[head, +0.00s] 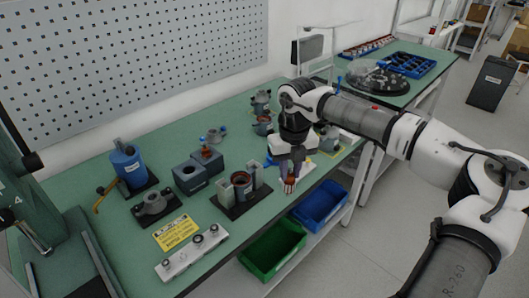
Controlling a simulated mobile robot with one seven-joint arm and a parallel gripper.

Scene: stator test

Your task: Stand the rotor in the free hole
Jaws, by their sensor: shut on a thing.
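My gripper (290,172) points down near the front edge of the green bench and is shut on the rotor. The rotor (289,186) is a small reddish and pale part just below the fingers. Whether it touches the bench is too small to tell. A dark grey block (190,182) left of the gripper has an empty round hole in its top. A matching block (212,166) beside it, to the back right, has a reddish part standing in its top. Between the blocks and my gripper is a dark base with upright plates and a copper-coloured ring (241,184).
A blue cylinder device (128,164), a grey flanged part (152,204), a yellow label (176,232) and a pale bar with knobs (193,252) occupy the left. Green (272,250) and blue (320,206) bins are below the front edge. Grey housings (261,104) stand behind.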

